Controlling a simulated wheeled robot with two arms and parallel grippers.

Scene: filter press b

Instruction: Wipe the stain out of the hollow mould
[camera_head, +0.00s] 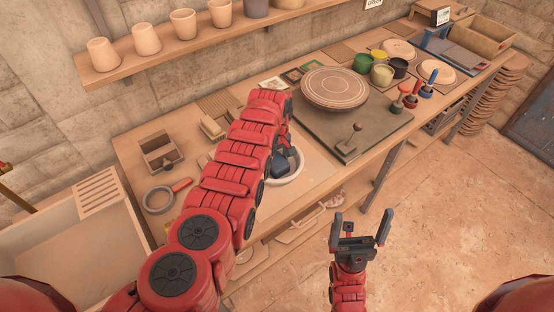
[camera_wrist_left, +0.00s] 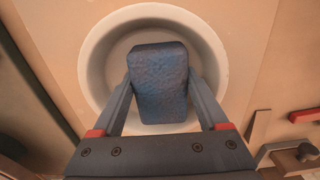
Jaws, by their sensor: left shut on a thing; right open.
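My left gripper (camera_wrist_left: 159,90) is shut on a blue sponge-like block (camera_wrist_left: 158,70). It holds the block over the round, pale hollow mould (camera_wrist_left: 97,70). I cannot tell whether the block touches the inside of the mould. In the head view the mould (camera_head: 297,176) is partly behind my left arm, and the blue block (camera_head: 280,165) shows at its left side. No stain shows; the block and gripper hide part of the hollow. My right gripper (camera_head: 361,228) is open and empty, in front of the bench and over the floor.
The wooden bench (camera_head: 320,175) carries a round disc (camera_head: 335,88) on a dark slab, coloured pots (camera_head: 382,75), red and blue-handled tools (camera_head: 411,95), a wooden box (camera_head: 160,152) and a grey ring (camera_head: 158,199). A shelf of cups (camera_head: 183,24) hangs behind. A sink (camera_head: 70,240) stands left.

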